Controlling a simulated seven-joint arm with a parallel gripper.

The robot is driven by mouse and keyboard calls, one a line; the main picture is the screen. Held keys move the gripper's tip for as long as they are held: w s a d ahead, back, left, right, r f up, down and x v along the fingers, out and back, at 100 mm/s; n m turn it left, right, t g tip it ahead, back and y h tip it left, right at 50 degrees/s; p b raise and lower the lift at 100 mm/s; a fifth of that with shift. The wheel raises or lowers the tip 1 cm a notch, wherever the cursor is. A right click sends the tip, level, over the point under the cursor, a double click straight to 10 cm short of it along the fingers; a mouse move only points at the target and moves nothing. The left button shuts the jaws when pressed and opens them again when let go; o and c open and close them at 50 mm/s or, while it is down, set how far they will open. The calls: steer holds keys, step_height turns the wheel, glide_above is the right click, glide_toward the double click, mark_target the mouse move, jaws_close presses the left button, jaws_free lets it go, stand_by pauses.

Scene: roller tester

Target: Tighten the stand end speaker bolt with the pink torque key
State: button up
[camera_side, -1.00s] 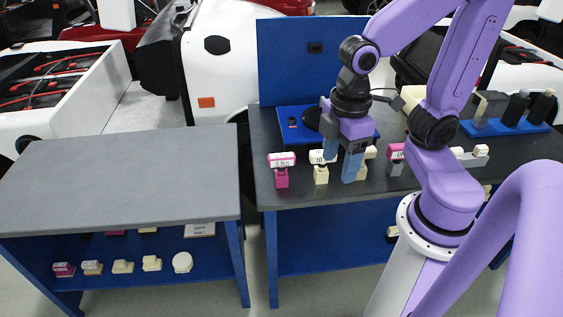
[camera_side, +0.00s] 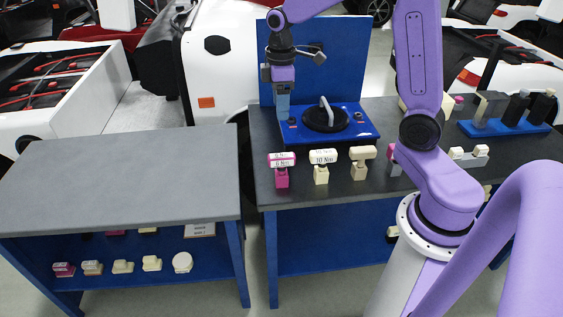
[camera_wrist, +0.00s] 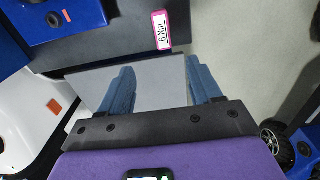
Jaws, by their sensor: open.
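A pink torque key (camera_side: 282,170) with a white label stands upright at the front left of the dark bench; in the wrist view its label reads 6 Nm (camera_wrist: 161,30). My gripper (camera_side: 283,117) is open and empty, over the left end of the blue unit, behind and above this key. In the wrist view my gripper (camera_wrist: 160,68) has its two blue fingers spread, with the key beyond them. The blue unit (camera_side: 364,134) carries a black disc (camera_side: 326,119) with a grey bar. I cannot tell which feature is the stand end speaker bolt.
A cream 10 Nm key (camera_side: 322,168) and a tan key (camera_side: 361,162) stand right of the pink one. Another pink-marked piece is partly behind my arm. A blue back panel (camera_side: 335,62) rises behind the unit. The grey table (camera_side: 120,180) at left has a clear top.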

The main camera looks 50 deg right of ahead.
glide_above(282, 155)
step_height(282, 155, down, 11)
steer(key=shift+w+f, duration=0.1)
steer(key=shift+a+f, duration=0.1)
steer(key=shift+f, duration=2.75)
jaws_close()
